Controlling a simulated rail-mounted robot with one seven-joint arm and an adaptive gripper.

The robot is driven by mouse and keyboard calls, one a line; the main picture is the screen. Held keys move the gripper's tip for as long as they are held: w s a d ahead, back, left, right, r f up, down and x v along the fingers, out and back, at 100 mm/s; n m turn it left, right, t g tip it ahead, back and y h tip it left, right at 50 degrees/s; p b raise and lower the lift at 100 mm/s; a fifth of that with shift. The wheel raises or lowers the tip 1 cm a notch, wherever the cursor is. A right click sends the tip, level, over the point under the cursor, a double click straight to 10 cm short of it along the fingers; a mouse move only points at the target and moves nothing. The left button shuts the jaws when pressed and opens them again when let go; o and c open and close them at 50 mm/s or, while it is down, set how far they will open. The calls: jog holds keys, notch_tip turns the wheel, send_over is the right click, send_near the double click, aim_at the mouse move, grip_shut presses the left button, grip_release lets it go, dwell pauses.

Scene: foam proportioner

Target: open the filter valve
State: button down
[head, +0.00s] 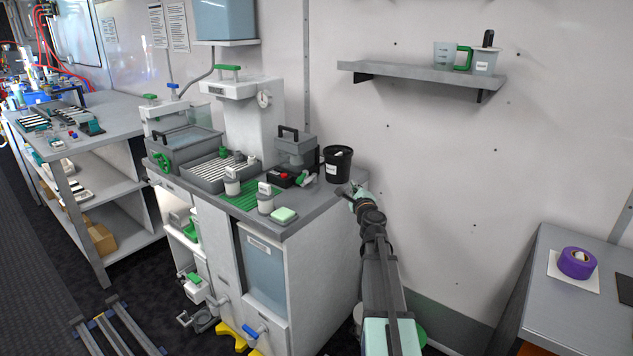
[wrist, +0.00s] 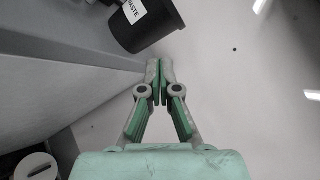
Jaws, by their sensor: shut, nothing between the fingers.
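My gripper (head: 350,191) is shut and empty at the right end of the bench unit. In the wrist view its closed fingertips (wrist: 160,66) point toward the black waste cup, apart from any valve. No label says which valve is the filter valve. Valve handles in the head view include a green lever (head: 228,67) on the white tower, a green lever (head: 150,97) and a blue lever (head: 172,86) at the back left, and a green round knob (head: 163,160) at the front left. Lower down are a green handle (head: 194,278) and a blue lever (head: 256,331).
The black waste cup (head: 338,165) stands at the bench's right corner, close to my gripper; it also shows in the wrist view (wrist: 150,25). White jars (head: 265,203) stand near the front edge. A wall shelf (head: 425,75) hangs above.

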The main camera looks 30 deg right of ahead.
jog(key=s+a+f+n+y, duration=0.2)
jog(key=a+n+y, duration=0.4)
jog(key=a+n, duration=0.25)
jog(key=n+y+p, duration=0.1)
jog(key=n, duration=0.1)
send_near(304, 177)
jog(key=w+d, duration=0.1)
jog(key=w+d+f, duration=0.1)
jog(key=shift+w+d+t, duration=0.25)
jog(key=shift+w+t, duration=0.05)
jog(key=shift+w, duration=0.1)
jog(key=shift+w+a+f+p, duration=0.1)
jog(key=shift+w+a+p, duration=0.45)
jog(key=shift+w+a, duration=0.9)
jog(key=shift+a, duration=0.05)
jog(key=shift+w, duration=0.1)
jog(key=shift+f, duration=0.1)
